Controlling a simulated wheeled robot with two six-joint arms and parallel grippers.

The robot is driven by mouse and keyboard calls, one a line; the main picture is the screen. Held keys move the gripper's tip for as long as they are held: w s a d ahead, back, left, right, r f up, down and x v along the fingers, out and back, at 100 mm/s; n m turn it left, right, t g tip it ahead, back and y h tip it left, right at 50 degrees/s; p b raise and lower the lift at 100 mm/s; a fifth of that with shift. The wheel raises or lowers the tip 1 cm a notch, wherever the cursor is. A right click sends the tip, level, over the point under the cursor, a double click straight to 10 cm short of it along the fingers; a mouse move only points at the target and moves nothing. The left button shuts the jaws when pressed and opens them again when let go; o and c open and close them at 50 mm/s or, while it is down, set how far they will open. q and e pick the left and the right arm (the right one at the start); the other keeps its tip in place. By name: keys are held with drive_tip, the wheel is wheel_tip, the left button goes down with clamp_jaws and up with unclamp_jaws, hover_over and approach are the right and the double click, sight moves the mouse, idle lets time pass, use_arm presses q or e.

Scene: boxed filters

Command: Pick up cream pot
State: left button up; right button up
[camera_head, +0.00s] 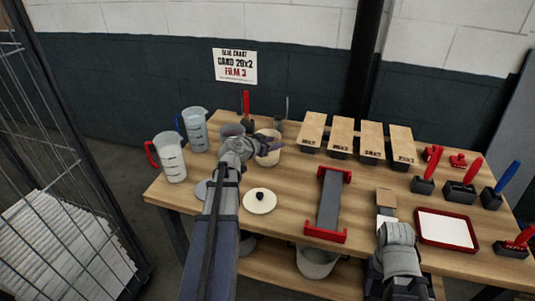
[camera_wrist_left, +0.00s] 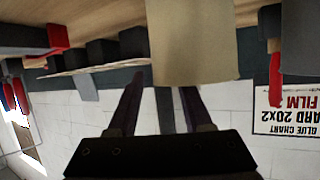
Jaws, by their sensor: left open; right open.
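The cream pot (camera_head: 268,157) stands upright on the wooden table, left of the row of boxes. My left gripper (camera_head: 268,146) is open at the pot, overlapping its near upper part in the head view. In the left wrist view, which is upside down, the pot (camera_wrist_left: 192,40) fills the top centre. The dark fingers of my left gripper (camera_wrist_left: 160,95) are apart, pointing toward it; I cannot tell whether they touch it. A cream lid with a black knob (camera_head: 260,202) lies in front of the pot. My right gripper (camera_head: 397,236) is at the table's front edge; its fingertips are hard to make out.
Two measuring jugs, one red-handled (camera_head: 170,158) and one blue-handled (camera_head: 195,130), stand at the left. Several labelled boxes (camera_head: 341,138) line the back. A grey strip with red ends (camera_head: 329,205) and a red-rimmed tray (camera_head: 447,228) lie right of the lid.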

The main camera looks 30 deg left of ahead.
use_arm(q)
drive_tip(key=shift+x, duration=0.95)
drive_tip(key=shift+s, duration=0.1)
clamp_jaws()
idle(0.5)
